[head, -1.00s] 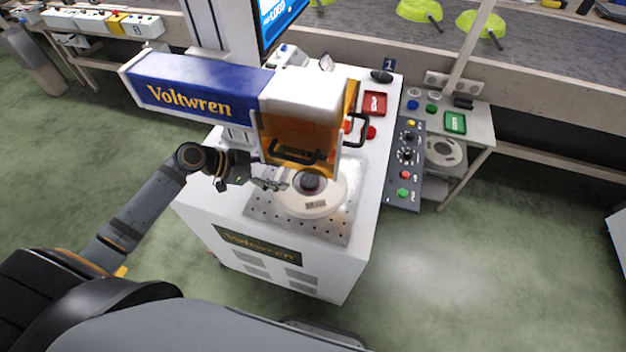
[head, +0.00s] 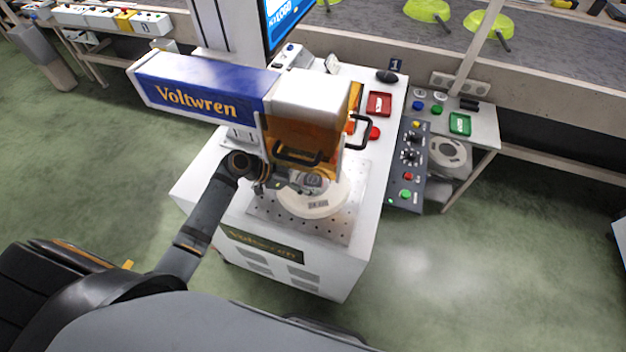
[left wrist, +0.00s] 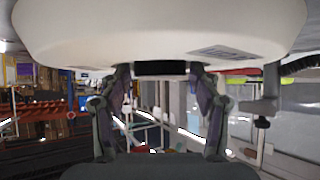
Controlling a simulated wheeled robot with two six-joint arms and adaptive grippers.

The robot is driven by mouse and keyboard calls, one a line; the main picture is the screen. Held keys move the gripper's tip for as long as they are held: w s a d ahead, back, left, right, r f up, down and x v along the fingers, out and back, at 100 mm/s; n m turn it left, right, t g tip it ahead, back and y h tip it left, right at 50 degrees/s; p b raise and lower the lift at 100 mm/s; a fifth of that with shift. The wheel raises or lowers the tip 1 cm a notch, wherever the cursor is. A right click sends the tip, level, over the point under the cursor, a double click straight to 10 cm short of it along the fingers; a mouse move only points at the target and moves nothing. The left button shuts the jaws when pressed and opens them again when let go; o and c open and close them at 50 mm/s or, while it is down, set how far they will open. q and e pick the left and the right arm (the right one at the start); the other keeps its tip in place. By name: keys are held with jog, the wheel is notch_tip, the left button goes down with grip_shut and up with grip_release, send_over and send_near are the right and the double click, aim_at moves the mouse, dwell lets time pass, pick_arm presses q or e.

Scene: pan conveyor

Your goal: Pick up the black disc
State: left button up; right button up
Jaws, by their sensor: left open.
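The black disc (left wrist: 161,68) shows in the left wrist view as a dark band between my left gripper's two fingertips, against the white round base (left wrist: 100,35). The wrist picture is upside down. In the head view the white round base (head: 322,206) sits on a perforated plate under the blue and white Voltwren machine. My left gripper (head: 308,187) is open over this base and largely hides the black disc there. A gap to the disc on each side seems small; I cannot tell whether the fingers touch it. My right gripper is not in view.
The machine's orange guard (head: 290,135) with black handles hangs close above my gripper. A button panel (head: 408,165) stands to the right. A conveyor (head: 375,30) with green pans runs behind. Open green floor lies to both sides.

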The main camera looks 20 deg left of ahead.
pick_arm(q)
jog(key=shift+c, duration=1.3)
jog(key=c, duration=0.7)
jog(key=shift+c, duration=0.2)
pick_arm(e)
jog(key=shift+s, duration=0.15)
pick_arm(q)
jog(key=shift+r+b, duration=0.3)
jog(key=shift+r, duration=0.3)
jog(key=s+a, duration=0.1)
jog(key=a, duration=0.1)
jog(key=s+a, duration=0.2)
jog(key=a, duration=0.1)
jog(key=s+a+b, duration=0.1)
jog(key=s+a, duration=0.1)
jog(key=a, duration=0.1)
jog(key=s+a, duration=0.1)
jog(key=a, duration=0.1)
jog(key=s+a+p, duration=0.1)
jog(key=a, duration=0.1)
jog(key=s+a+p, duration=0.1)
jog(key=s+a, duration=0.1)
jog(key=shift+a+r, duration=0.25)
jog(key=shift+r, duration=0.05)
jog(key=shift+s+a+f, duration=0.15)
jog(key=shift+s+a, duration=0.1)
jog(key=shift+a, duration=0.2)
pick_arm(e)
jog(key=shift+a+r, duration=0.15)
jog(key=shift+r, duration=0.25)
